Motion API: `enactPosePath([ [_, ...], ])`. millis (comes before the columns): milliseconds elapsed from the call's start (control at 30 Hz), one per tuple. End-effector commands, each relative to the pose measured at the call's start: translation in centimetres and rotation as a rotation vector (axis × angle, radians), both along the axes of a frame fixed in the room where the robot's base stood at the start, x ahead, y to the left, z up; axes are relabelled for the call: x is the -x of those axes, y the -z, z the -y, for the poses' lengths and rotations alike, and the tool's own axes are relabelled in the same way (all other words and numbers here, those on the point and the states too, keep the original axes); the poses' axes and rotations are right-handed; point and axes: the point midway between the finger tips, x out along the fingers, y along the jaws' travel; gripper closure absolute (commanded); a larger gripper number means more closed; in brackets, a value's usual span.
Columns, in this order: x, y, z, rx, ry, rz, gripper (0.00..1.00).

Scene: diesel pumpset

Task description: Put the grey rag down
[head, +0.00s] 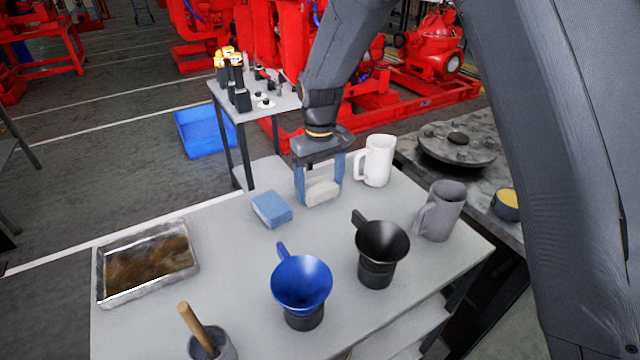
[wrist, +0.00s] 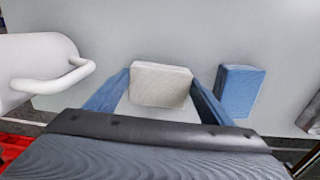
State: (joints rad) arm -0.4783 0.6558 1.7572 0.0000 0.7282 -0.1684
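The grey rag (head: 322,192) is a pale, block-shaped cloth between the blue fingers of my gripper (head: 320,188). The rag also shows in the wrist view (wrist: 161,84), slightly turned between the fingertips. My gripper (wrist: 160,88) points down, and its fingers look closed against the rag's two sides. The rag is at or just above the grey tabletop (head: 230,285); I cannot tell whether its underside touches.
A blue sponge (head: 271,210) lies left of the rag. A white mug (head: 377,160) stands close on the right, with a grey mug (head: 440,211) farther right. Black (head: 382,243) and blue (head: 301,283) funnels stand in front. A metal tray (head: 148,264) is at left.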

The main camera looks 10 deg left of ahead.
Motion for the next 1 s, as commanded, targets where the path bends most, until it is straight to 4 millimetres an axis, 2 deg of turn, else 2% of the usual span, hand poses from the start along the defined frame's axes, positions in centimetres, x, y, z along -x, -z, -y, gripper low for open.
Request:
enactPosePath([
  [33, 0.0, 0.0, 0.0, 0.000, 0.000, 0.000, 0.16],
  [100, 0.0, 0.0, 0.0, 0.000, 0.000, 0.000, 0.08],
  [467, 0.0, -0.5, 0.0, -0.001, 0.000, 0.001, 0.08],
  [667, -0.1, -3.3, -0.1, -0.002, 0.000, 0.005, 0.08],
  [1000, -0.1, -10.0, -0.1, -0.002, 0.000, 0.004, 0.08],
])
